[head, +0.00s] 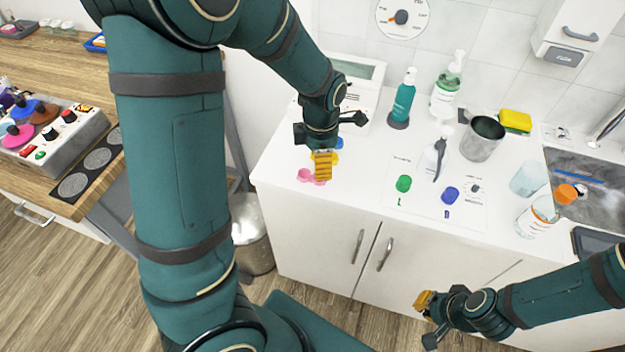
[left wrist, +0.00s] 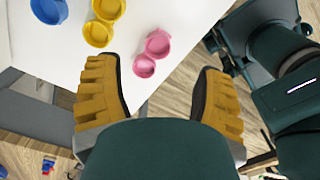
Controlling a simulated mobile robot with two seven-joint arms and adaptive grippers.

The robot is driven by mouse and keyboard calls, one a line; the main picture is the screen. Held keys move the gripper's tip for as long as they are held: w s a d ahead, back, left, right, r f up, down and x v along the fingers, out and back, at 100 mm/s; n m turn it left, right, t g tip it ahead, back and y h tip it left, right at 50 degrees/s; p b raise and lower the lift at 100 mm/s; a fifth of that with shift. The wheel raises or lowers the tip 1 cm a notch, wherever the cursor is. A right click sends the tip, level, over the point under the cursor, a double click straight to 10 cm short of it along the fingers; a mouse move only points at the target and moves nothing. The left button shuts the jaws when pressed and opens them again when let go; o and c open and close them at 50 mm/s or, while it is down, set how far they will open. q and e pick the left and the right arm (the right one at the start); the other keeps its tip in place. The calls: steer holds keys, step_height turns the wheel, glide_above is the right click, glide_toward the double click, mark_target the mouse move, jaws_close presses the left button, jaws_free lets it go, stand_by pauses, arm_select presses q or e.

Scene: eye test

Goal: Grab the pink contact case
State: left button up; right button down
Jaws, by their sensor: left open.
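The pink contact case (head: 305,175) lies at the left front edge of the white counter, partly hidden by my left gripper in the head view. In the left wrist view the pink contact case (left wrist: 153,45) shows two joined round wells. My left gripper (head: 323,166) is just above and beside it, pointing down. In the left wrist view its yellow fingers (left wrist: 162,75) are wide apart with nothing between them; the case is beyond the fingertips. My right gripper (head: 424,301) is low in front of the cabinet, away from the case; its finger gap is not clear.
A yellow case (left wrist: 98,32) and a blue case (left wrist: 48,10) lie close to the pink one. Bottles and a metal cup (head: 482,140) stand farther right. A bin (head: 250,235) stands left of the cabinet.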

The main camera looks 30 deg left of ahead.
mark_target(312, 177)
arm_select(q)
steer(key=shift+w+d+f+b, duration=0.15)
steer(key=shift+f+b, duration=0.4)
steer(key=shift+f, duration=1.15)
steer(key=shift+w+f+b, duration=0.1)
steer(key=shift+f+b, duration=0.45)
steer(key=shift+f, duration=1.15)
steer(key=shift+c, duration=0.2)
steer(key=c, duration=0.8)
